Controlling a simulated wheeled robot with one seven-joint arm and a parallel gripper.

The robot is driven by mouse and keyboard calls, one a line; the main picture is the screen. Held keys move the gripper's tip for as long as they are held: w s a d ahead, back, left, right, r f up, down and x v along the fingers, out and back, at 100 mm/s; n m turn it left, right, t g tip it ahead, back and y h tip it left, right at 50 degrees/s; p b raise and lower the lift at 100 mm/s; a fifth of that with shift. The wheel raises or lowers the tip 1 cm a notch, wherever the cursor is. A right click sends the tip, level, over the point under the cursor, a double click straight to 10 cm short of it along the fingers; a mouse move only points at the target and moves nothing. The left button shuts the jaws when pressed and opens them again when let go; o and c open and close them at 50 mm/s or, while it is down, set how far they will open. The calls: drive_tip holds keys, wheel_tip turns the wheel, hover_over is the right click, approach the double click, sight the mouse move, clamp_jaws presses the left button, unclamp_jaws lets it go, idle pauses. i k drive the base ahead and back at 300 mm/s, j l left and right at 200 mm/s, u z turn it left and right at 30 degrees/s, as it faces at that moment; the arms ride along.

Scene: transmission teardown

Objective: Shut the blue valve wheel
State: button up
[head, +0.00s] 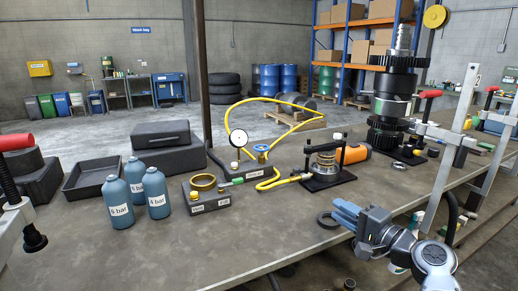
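The blue valve wheel (262,148) sits on a small dark base block on the workbench, just right of a round white pressure gauge (239,138). My gripper (340,209) has blue fingers and reaches in from the lower right, near the bench's front edge. It is well to the right of and nearer than the wheel, and not touching it. I cannot make out a gap between its fingers. How far the wheel is turned cannot be told.
Blue bottles (157,193) and a brass-ringed block (205,197) stand left.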

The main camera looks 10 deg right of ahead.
sight(261, 148)
drive_tip(key=i+j, duration=0.25)
drive_tip(key=i, duration=0.25)
drive_tip(key=i+j, duration=0.2)
drive_tip(key=i, duration=0.25)
